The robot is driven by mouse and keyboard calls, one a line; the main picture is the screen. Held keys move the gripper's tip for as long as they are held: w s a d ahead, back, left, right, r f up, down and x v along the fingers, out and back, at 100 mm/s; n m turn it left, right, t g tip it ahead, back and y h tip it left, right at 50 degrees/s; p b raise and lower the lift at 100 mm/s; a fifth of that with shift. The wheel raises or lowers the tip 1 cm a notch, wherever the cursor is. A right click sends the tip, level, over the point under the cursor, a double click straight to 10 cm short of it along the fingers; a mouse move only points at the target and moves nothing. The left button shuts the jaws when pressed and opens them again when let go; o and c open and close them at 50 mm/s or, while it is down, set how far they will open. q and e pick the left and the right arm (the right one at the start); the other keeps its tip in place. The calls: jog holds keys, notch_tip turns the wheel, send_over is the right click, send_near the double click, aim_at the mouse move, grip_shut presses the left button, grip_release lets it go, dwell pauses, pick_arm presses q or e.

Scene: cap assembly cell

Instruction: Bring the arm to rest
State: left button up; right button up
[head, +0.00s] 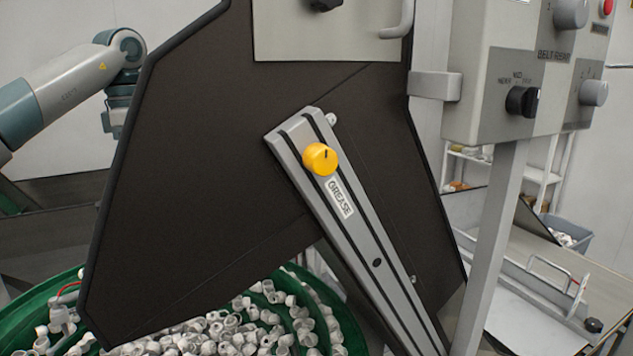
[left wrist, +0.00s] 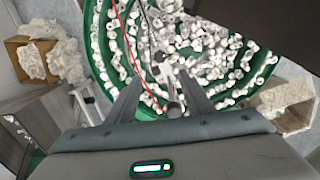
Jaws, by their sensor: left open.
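My left gripper (left wrist: 160,76) shows in the left wrist view with its two dark fingers spread apart. It is open, and I see nothing held between the fingers. Below it is a green bowl (left wrist: 92,48) full of small white caps. A grey and teal arm (head: 62,85) comes in from the left in the head view and bends down at its joint beside a large dark panel (head: 200,110). The gripper fingers cannot be made out in the head view. My right gripper is in neither view.
The dark panel bears a grey bar (head: 376,262) with a yellow knob (head: 320,159). A control box (head: 483,95) stands at right on a post. Red and black wires and a metal fitting lie near the fingers. A cardboard box (left wrist: 26,62) is at left.

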pick_arm(q)
notch_tip(320, 180, down, 10)
jog(key=shift+f+p, duration=0.1)
jog(key=shift+p, duration=0.2)
notch_tip(320, 180, down, 6)
jog(key=shift+r+p, duration=0.1)
jog(key=shift+p, duration=0.95)
jog(key=shift+f, duration=0.25)
jog(key=n+p, duration=0.2)
jog(key=n, duration=0.1)
jog(key=shift+n, duration=0.3)
jog(key=shift+f+p, duration=0.1)
jog(key=shift+p, duration=0.2)
jog(key=shift+n, duration=0.3)
